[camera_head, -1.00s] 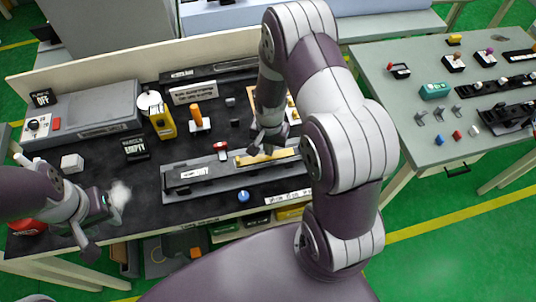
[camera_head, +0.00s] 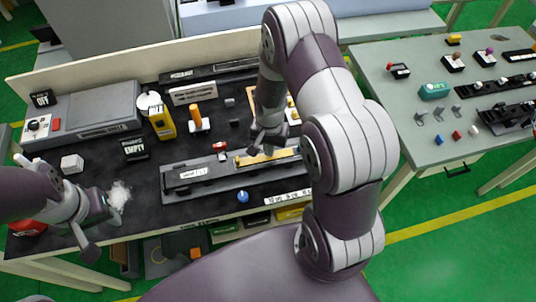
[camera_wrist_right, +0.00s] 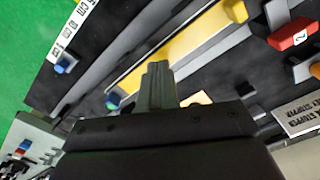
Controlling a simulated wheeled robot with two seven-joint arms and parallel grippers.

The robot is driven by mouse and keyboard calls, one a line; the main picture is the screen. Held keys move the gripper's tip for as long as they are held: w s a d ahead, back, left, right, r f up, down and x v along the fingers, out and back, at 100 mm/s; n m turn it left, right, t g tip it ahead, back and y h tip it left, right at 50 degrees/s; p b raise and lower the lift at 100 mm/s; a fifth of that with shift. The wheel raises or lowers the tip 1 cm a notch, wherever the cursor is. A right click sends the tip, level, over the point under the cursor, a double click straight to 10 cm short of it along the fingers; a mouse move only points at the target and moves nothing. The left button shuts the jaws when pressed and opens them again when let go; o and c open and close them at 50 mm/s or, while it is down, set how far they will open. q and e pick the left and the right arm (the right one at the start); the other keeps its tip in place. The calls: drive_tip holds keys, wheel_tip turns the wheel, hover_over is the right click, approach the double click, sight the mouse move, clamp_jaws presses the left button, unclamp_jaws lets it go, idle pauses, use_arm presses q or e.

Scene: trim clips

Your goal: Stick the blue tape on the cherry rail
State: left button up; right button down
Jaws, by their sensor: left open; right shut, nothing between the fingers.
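A small blue piece (camera_head: 243,196), possibly the blue tape, lies at the table's front edge below the long grey fixture (camera_head: 180,187). A blue piece (camera_wrist_right: 62,65) also shows in the right wrist view. A yellow bar (camera_head: 280,155) lies along the fixture. I cannot tell which piece is the cherry rail. My right gripper (camera_head: 265,138) is shut and empty over the yellow bar; its closed fingers (camera_wrist_right: 157,85) show in the right wrist view.
A grey machine box (camera_head: 95,108) stands at the back left. A yellow bottle (camera_head: 162,122) and an orange post (camera_head: 196,115) stand behind the fixture. A small red piece (camera_head: 219,146) sits by its back edge. A second table (camera_head: 420,75) with small parts stands right.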

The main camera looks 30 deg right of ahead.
drive_tip(key=shift+f+b, duration=0.55)
drive_tip(key=shift+f, duration=0.25)
idle(1.0)
idle(0.4)
wheel_tip(320, 180, up, 7)
drive_tip(key=p, duration=0.6)
idle(0.4)
drive_tip(key=s+a+r+n+t+b, duration=0.1)
drive_tip(key=s+a+r+n+b, duration=0.4)
drive_tip(key=s+n+b, duration=0.3)
drive_tip(key=shift+s+a+r+n+b, duration=0.2)
drive_tip(key=shift+s+r+n+b, duration=0.25)
drive_tip(key=shift+r+b, duration=0.35)
